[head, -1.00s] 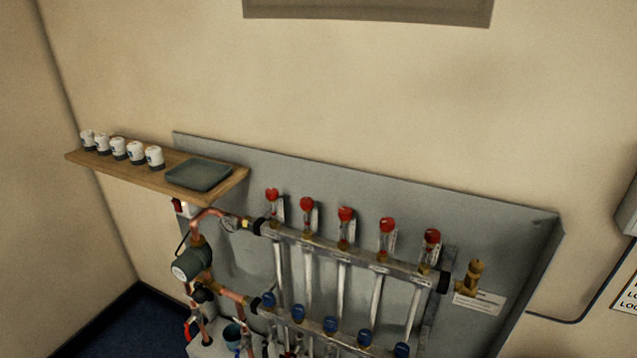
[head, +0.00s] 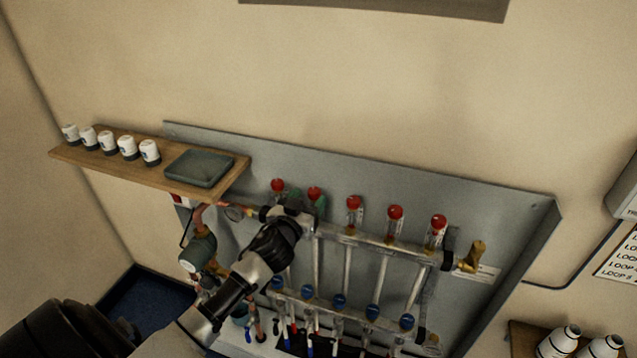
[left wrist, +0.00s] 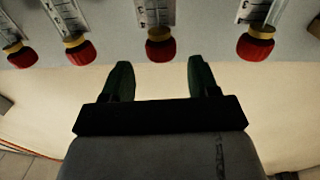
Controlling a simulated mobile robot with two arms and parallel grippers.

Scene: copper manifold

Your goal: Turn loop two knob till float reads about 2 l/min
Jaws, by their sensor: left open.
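Red knobs top clear flow meters in a row along the upper manifold bar (head: 375,243). The second knob from the left, taken as loop two (head: 314,193), stands between the green fingertips of my left gripper (head: 308,198). In the left wrist view this knob (left wrist: 160,46) is centred just beyond the two open, empty fingers (left wrist: 161,75). I cannot tell whether they touch it. Its scale (left wrist: 155,12) shows partly, but the float reading is too small to make out. My right gripper is out of view.
The neighbouring red knobs (head: 278,185) and (head: 354,202) stand close on either side. A wooden shelf (head: 100,158) with white actuators and a grey tray (head: 200,168) juts out at left. Blue caps (head: 339,300) line the lower bar. More white pieces (head: 562,340) stand at lower right.

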